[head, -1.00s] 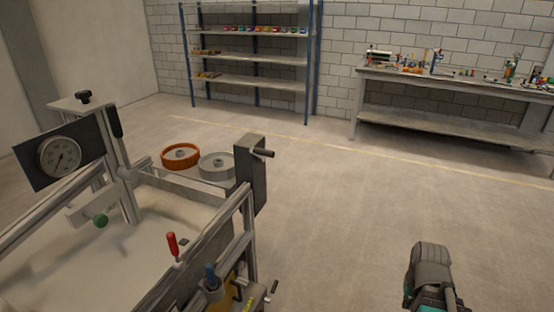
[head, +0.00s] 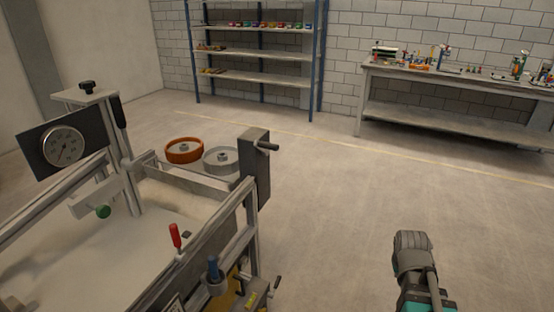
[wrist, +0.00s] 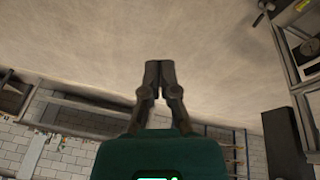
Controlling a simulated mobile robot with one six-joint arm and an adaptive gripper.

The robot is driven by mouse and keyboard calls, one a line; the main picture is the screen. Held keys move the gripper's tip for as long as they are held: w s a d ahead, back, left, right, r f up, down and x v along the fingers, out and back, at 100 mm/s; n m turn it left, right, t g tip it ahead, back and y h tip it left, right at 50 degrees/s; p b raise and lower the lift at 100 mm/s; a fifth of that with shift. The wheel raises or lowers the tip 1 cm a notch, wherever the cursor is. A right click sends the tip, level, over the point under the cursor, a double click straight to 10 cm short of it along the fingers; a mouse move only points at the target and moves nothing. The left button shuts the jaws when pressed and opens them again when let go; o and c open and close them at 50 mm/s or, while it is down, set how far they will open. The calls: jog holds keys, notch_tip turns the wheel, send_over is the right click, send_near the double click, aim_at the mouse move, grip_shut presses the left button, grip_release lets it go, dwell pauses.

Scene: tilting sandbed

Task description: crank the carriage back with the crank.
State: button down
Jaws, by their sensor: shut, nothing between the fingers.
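The sandbed (head: 75,265) stands at the left of the head view, filled with pale sand. The carriage (head: 128,185) spans it as an upright metal frame with a dial gauge (head: 63,146) and a green knob (head: 104,211). In the head view only part of my arm shows at lower right.
A red-handled tool (head: 175,236) and a blue-handled part (head: 213,268) are at the bed's near side. An orange ring (head: 184,150) and a grey ring (head: 220,160) lie beyond it. A shelf (head: 255,82) and workbench (head: 460,76) line the wall. The floor right of the bed is clear.

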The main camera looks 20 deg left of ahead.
jog(key=w+a+r+n+t+y+b, duration=0.1)
jog(key=w+a+r+n+t+b, duration=0.15)
jog(key=w+a+n+t, duration=0.45)
jog(key=w+a+r+n+t+y+b, duration=0.2)
jog(key=w+a+r+n+t, duration=0.15)
jog(key=w+a, duration=0.55)
jog(key=s+a+r+n+y+b, duration=0.1)
jog(key=a+n+y, duration=0.3)
jog(key=a, duration=0.4)
jog(key=s+a+r+n+t+y+b, duration=0.1)
jog(key=s+a+r+n+y, duration=0.1)
jog(key=a+r+n+y, duration=0.2)
jog(key=s+a+r+n+y+b, duration=0.1)
jog(key=a+r+n+y, duration=0.2)
jog(key=a+n, duration=0.5)
jog(key=a+y, duration=0.1)
jog(key=a, duration=0.3)
jog(key=shift+s+a, duration=0.35)
jog(key=shift+w, duration=0.15)
jog(key=p, duration=0.3)
send_near(272, 149)
jog(key=x, duration=0.6)
jog(key=shift+s+a+f, duration=0.2)
jog(key=shift+s+a, duration=0.15)
jog(key=shift+a, duration=0.05)
jog(key=shift+w+d+r+p, duration=0.1)
jog(key=shift+w+r+p, duration=0.15)
jog(key=shift+w, duration=0.4)
